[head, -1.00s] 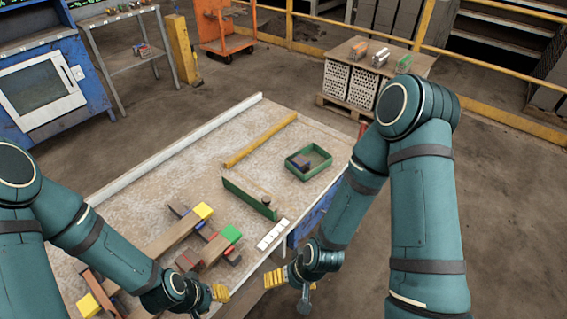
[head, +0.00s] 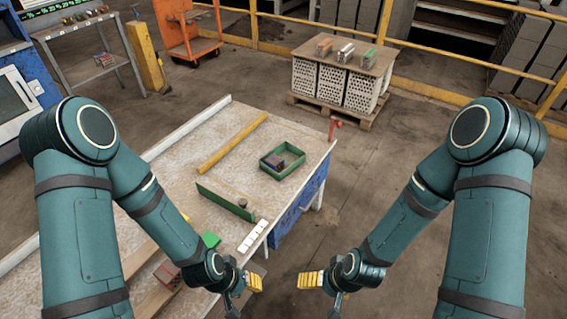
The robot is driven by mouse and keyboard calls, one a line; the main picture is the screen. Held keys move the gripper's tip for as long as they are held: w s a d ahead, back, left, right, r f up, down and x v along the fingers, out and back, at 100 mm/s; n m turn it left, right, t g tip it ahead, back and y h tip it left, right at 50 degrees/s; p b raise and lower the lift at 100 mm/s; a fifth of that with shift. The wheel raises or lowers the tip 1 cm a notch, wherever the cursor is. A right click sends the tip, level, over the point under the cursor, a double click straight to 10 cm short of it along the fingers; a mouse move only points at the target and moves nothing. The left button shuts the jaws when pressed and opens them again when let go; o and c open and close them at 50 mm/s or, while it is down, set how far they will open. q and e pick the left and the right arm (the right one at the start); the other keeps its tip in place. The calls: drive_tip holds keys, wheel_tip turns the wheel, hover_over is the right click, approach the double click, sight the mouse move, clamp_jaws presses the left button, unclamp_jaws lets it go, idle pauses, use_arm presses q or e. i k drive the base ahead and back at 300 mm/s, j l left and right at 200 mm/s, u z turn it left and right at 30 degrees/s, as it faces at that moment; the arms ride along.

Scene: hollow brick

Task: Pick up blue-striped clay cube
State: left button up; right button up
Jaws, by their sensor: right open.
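A small dark reddish-brown cube with a bluish face (head: 275,161) lies in the green tray (head: 297,169) on the workbench; its stripe is too small to make out clearly. My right gripper (head: 311,280) is open and empty, beyond the bench's right edge, over the floor and well nearer to me than the tray. My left gripper (head: 253,282) is near the bench's front right edge, apart from the cube. Its yellow finger pads show, but its opening is not clear.
A green-sided board (head: 222,198) with a small dark round piece stands left of the tray. A yellow bar (head: 232,143) lies behind. A pallet of bricks (head: 345,83) stands beyond; the floor at right is clear.

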sight(275, 162)
drive_tip(key=u, duration=0.5)
drive_tip(key=i+l+u, duration=0.15)
drive_tip(key=l+u, duration=0.3)
drive_tip(key=i+l+u, duration=0.15)
drive_tip(key=l+u, duration=0.2)
drive_tip(key=u, duration=0.15)
drive_tip(key=l+u, duration=0.35)
drive_tip(key=l, duration=0.6)
drive_tip(key=l+u, duration=0.15)
drive_tip(key=l, duration=1.9)
drive_tip(key=i+j+z, duration=0.15)
drive_tip(key=z, duration=0.25)
drive_tip(key=j, duration=0.1)
